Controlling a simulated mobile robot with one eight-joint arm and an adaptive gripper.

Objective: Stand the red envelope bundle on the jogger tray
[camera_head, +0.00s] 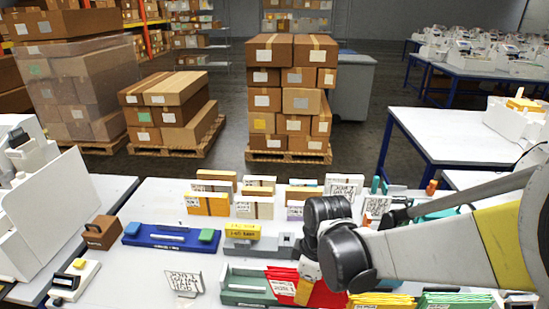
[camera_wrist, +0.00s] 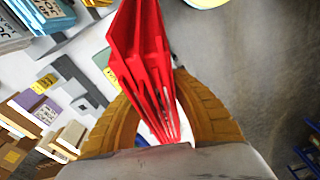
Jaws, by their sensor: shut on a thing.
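The red envelope bundle (camera_head: 283,273) is at the front middle of the table, by the right end of a green tray (camera_head: 240,297). In the wrist view the bundle (camera_wrist: 140,38) stands out between the yellow-brown fingers of my gripper (camera_wrist: 146,68), which is shut on it. In the head view my gripper (camera_head: 306,284) is partly hidden by my wrist and the bundle. I cannot tell whether the bundle touches the tray or is above it. Which tray is the jogger tray is not clear; a blue tray (camera_head: 165,242) and a grey one (camera_head: 245,249) stand behind.
Yellow envelopes (camera_head: 380,300) and green envelopes (camera_head: 455,300) lie at the front right. A small sign (camera_head: 184,283) stands left of the green tray. Rows of envelope bundles (camera_head: 206,204) stand at the back. A brown block (camera_head: 101,232) is at the left.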

